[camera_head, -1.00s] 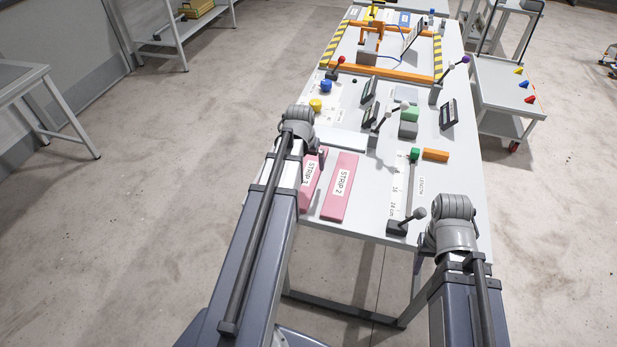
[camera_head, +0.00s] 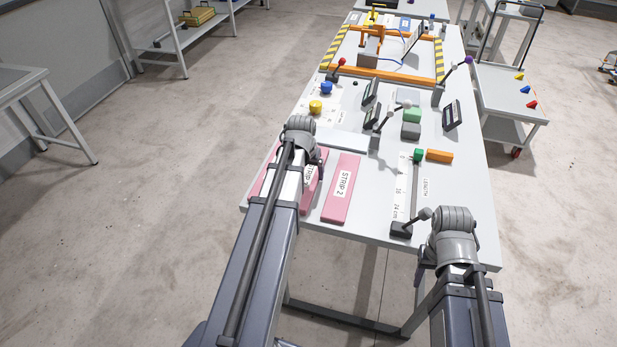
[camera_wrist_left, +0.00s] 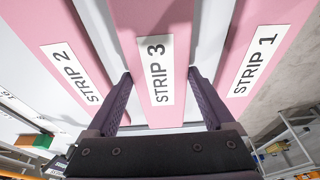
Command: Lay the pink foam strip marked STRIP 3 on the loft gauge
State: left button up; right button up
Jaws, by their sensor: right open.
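The pink strip marked STRIP 3 (camera_wrist_left: 152,45) lies flat between two other pink strips in the left wrist view. In the head view, STRIP 3 (camera_head: 309,190) is partly hidden by my left arm. My left gripper (camera_wrist_left: 158,78) is open, with one finger on each side of STRIP 3; I cannot tell whether they touch it. My right gripper (camera_head: 427,257) is mostly hidden under its wrist near the table's front right edge. No loft gauge label is readable; a grey block with a green top (camera_head: 411,122) stands mid-table, but I cannot tell if it is the gauge.
STRIP 2 (camera_head: 343,188) and STRIP 1 (camera_wrist_left: 258,50) flank STRIP 3. A length scale (camera_head: 401,190) with a green block (camera_head: 418,154) and an orange block (camera_head: 440,156) lie to the right. Small dark displays (camera_head: 452,115) and levers stand farther back.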

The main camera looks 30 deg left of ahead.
aim_at(308, 175)
pick_arm(q)
jog(key=c, duration=0.7)
jog(key=shift+o, duration=0.2)
notch_tip(308, 175, up, 10)
jog(key=p, duration=1)
